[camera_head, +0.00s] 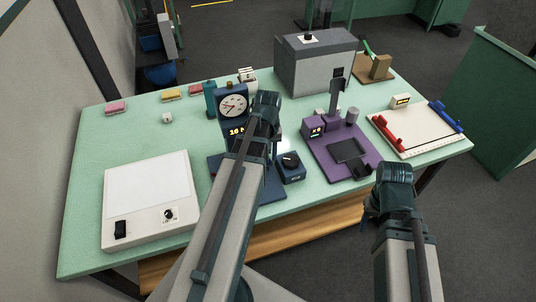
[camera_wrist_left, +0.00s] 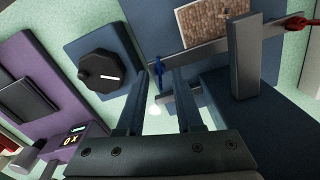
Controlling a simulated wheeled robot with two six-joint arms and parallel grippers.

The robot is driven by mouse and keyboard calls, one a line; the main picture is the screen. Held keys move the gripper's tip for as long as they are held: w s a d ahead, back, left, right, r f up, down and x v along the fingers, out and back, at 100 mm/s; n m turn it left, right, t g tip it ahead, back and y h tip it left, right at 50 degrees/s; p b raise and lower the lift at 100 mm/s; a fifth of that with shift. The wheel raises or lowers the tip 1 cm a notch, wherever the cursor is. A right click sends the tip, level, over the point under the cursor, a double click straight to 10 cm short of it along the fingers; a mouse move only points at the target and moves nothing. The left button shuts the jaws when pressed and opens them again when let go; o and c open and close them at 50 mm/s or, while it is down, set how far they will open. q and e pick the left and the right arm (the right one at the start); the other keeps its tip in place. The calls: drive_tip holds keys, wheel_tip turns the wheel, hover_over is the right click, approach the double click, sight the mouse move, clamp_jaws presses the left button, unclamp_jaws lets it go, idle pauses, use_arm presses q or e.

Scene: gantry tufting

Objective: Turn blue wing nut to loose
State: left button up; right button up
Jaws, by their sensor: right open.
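The blue wing nut (camera_wrist_left: 158,68) shows in the left wrist view, on a light metal bar (camera_wrist_left: 202,43) of the dark blue machine. The head view shows this machine's round dial (camera_head: 233,106), but my left arm hides the nut there. My left gripper (camera_wrist_left: 162,78) has its two fingers apart, with the nut just beyond and between the tips. I cannot tell whether they touch it. A red wing nut (camera_wrist_left: 297,22) sits at the bar's right end. My right gripper (camera_head: 370,208) hangs off the table's front edge, open and away from the machine.
A black knob on a blue box (camera_head: 290,165) stands right of the machine, near the left fingers. A purple device (camera_head: 345,150) lies further right. A white panel (camera_head: 150,200) fills the front left. A grey box (camera_head: 316,65) stands behind. A grey upright post (camera_wrist_left: 245,55) is near the fingers.

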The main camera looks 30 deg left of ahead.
use_arm(q)
drive_tip(key=shift+r, duration=0.1)
wheel_tip(320, 180, up, 14)
drive_tip(key=p, duration=1.3)
drive_tip(key=shift+f+p, duration=0.2)
drive_tip(key=shift+p, duration=0.2)
